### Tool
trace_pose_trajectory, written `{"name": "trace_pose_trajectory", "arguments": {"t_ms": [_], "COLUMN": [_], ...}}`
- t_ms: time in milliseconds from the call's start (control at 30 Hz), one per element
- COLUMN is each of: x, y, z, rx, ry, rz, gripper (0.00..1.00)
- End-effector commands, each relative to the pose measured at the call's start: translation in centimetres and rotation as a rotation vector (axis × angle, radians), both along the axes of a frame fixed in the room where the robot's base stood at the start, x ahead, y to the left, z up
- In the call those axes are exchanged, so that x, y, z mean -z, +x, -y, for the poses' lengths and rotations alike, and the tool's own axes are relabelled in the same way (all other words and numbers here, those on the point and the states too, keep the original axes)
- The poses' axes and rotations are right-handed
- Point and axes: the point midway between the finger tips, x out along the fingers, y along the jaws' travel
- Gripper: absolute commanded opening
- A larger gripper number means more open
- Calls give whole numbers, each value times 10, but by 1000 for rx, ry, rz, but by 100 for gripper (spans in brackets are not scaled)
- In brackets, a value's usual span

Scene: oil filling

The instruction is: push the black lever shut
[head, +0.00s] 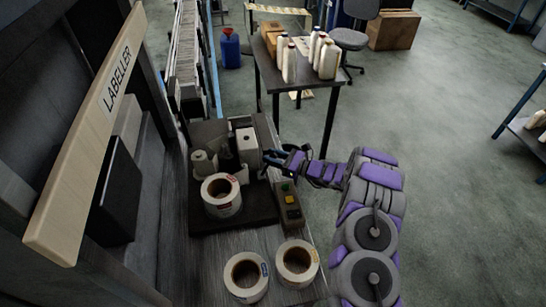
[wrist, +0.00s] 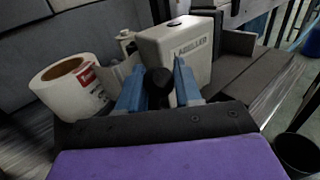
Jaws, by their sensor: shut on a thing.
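The black lever (wrist: 157,88) shows in the wrist view as a dark rounded knob between the two blue fingers of my gripper (wrist: 160,80). The fingers are closed on it from both sides. Behind it stands the white labeller box (wrist: 187,48), with lettering on its face. In the head view my gripper (head: 268,157) is at the right side of the white labeller (head: 247,149). The lever cannot be made out clearly there, and its lower part is hidden in the wrist view.
A label roll (head: 221,195) sits on the labeller's dark base. Two more rolls (head: 246,277) (head: 297,263) lie on the bench near a control box with buttons (head: 288,205). A table (head: 309,79) with several white bottles stands beyond. Open floor lies to the right.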

Motion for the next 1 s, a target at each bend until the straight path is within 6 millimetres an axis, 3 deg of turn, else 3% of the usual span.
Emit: {"name": "trace_pose_trajectory", "arguments": {"t_ms": [233,1000], "x": [-7,-5], "y": [-6,-8], "z": [-21,-23], "rx": [-3,-9], "ry": [3,-3], "rz": [2,-4], "gripper": [0,0]}}
